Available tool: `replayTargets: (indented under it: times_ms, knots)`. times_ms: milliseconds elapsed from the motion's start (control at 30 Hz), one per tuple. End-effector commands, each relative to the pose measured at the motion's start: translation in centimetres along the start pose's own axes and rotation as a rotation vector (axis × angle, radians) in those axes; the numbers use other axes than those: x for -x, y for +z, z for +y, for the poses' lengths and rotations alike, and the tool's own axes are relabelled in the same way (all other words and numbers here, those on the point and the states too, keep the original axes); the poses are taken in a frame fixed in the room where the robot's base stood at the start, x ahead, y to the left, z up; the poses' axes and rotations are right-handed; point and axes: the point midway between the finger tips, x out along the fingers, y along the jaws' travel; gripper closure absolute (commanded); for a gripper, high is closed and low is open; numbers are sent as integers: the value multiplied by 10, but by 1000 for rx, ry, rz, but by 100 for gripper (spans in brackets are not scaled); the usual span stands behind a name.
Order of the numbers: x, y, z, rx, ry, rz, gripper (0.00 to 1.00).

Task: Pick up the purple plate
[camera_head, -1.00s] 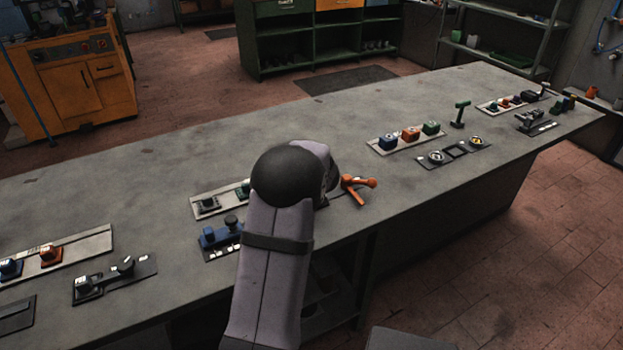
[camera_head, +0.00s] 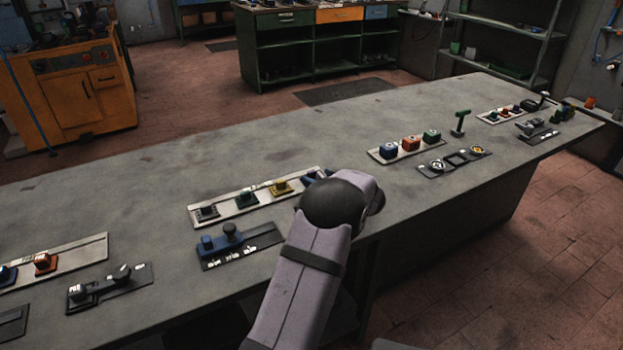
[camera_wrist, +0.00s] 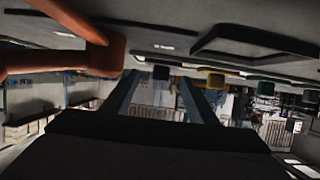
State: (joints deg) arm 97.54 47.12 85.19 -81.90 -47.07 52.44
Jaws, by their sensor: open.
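I see no purple plate in either view. In the head view my arm covers the gripper near the front edge of the workbench (camera_head: 130,190). An orange handle (camera_wrist: 60,35) is close at the upper left of the wrist view, left of the fingers; whether it touches my gripper I cannot tell.
A pale panel with coloured blocks (camera_head: 247,201) and a dark panel with a blue part (camera_head: 228,240) lie left of my arm. Another block panel (camera_head: 407,146) and a green T-handle (camera_head: 460,122) stand right. The bench's back half is mostly clear.

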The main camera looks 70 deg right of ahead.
Motion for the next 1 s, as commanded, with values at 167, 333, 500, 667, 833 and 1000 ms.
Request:
replayTargets:
  times_ms: [167, 333, 500, 667, 833, 1000]
  knots:
    - [-17, -2, -2, 2, -3, -1, 47]
    - [-38, -3, -2, 1, -2, -2, 47]
    - [-50, -4, -2, 1, -1, -1, 47]
    - [-51, -4, -2, 1, -1, 0, 47]
    - [-51, -4, -2, 1, 0, -1, 61]
    - [-51, -5, -2, 1, 0, 1, 80]
